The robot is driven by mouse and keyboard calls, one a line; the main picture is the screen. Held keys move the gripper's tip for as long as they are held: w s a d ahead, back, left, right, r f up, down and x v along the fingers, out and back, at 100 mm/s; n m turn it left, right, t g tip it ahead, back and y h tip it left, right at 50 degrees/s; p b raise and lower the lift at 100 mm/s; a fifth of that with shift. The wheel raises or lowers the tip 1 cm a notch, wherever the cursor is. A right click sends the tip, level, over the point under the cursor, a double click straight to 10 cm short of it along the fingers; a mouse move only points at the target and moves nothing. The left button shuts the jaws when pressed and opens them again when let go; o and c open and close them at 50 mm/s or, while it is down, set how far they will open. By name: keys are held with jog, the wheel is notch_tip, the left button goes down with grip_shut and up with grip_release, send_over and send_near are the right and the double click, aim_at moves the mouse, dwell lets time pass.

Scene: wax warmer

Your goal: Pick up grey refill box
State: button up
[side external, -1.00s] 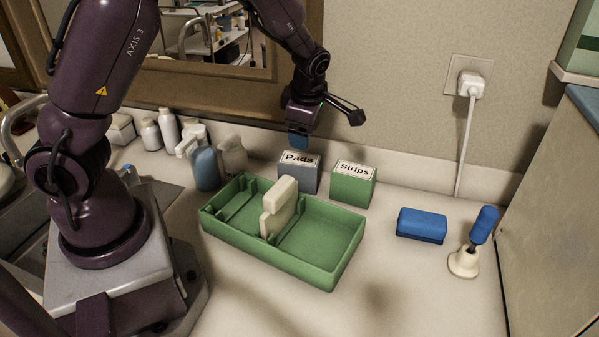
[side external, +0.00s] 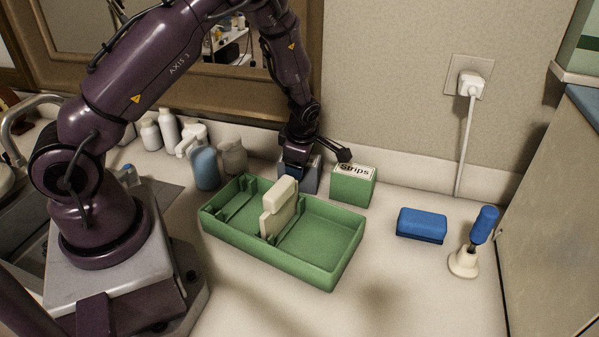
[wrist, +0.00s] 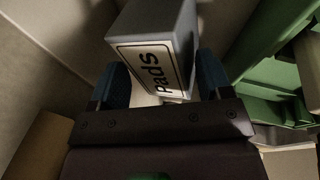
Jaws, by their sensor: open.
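The grey refill box (side external: 312,178), labelled "Pads" in the earlier side view, stands on the counter behind the green tray. My gripper (side external: 297,160) is down at its top and hides most of its label in the side external view. In the wrist view the grey box (wrist: 172,28) shows its "Pads" label, and my open gripper (wrist: 160,85) has one blue fingertip on each side of it. A gap shows beside the box; I cannot tell whether either finger touches it.
A green "Strips" box (side external: 352,188) stands close to the right. The green tray (side external: 335,262) with a cream upright piece (side external: 279,208) lies in front. Bottles (side external: 206,168) stand to the left. A blue block (side external: 422,225) and a blue-handled tool (side external: 484,225) are at the right.

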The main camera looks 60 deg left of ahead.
jog(key=shift+f, duration=0.2)
dwell(0.6)
jog(key=c, duration=0.6)
